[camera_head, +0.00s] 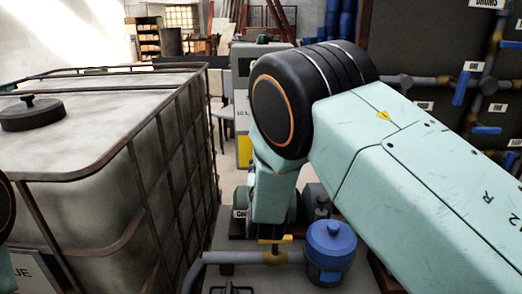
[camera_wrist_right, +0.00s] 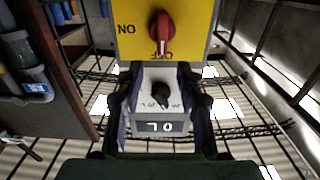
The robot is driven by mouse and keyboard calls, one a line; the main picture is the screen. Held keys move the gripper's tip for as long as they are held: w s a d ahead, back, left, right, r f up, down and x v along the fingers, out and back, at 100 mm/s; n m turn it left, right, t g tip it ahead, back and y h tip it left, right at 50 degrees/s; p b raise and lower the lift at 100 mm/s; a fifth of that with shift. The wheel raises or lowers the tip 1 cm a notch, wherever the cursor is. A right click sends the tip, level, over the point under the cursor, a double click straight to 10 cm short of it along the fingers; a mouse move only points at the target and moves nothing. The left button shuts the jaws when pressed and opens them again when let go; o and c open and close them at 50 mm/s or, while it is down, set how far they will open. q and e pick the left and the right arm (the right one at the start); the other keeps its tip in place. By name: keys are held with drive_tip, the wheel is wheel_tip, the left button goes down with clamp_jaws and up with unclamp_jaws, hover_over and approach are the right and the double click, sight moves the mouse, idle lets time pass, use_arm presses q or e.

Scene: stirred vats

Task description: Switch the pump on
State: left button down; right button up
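The pump's switch is a red rotary knob (camera_wrist_right: 161,32) on a yellow plate (camera_wrist_right: 205,25) in the right wrist view, which is upside down. The plate is marked ON and OFF, and the knob's handle points at OFF. My right gripper (camera_wrist_right: 158,75) is open, its dark fingers well apart and pointing toward the plate, with the knob beyond them. A grey box (camera_wrist_right: 145,100) with a black dial and a display shows between the fingers. In the head view a grey cabinet with a yellow plate (camera_head: 244,150) stands behind my right arm, which hides its knob. My left gripper is out of view.
A caged pale tank (camera_head: 75,115) with a black lid fills the left. A blue canister (camera_head: 330,245) and brown-grey pipes (camera_head: 230,258) are low in the middle. A dark panel (camera_head: 425,45) with blue-handled valves stands at the right.

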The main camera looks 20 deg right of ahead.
drive_tip(key=x, duration=0.7)
drive_tip(key=shift+w+a+f, duration=0.1)
drive_tip(key=shift+w+a, duration=0.05)
drive_tip(key=shift+a, duration=0.15)
drive_tip(key=shift+c, duration=0.2)
drive_tip(key=shift+d, duration=0.35)
drive_tip(key=c, duration=0.4)
drive_tip(key=shift+a, duration=0.25)
clamp_jaws()
drive_tip(key=shift+d, duration=0.1)
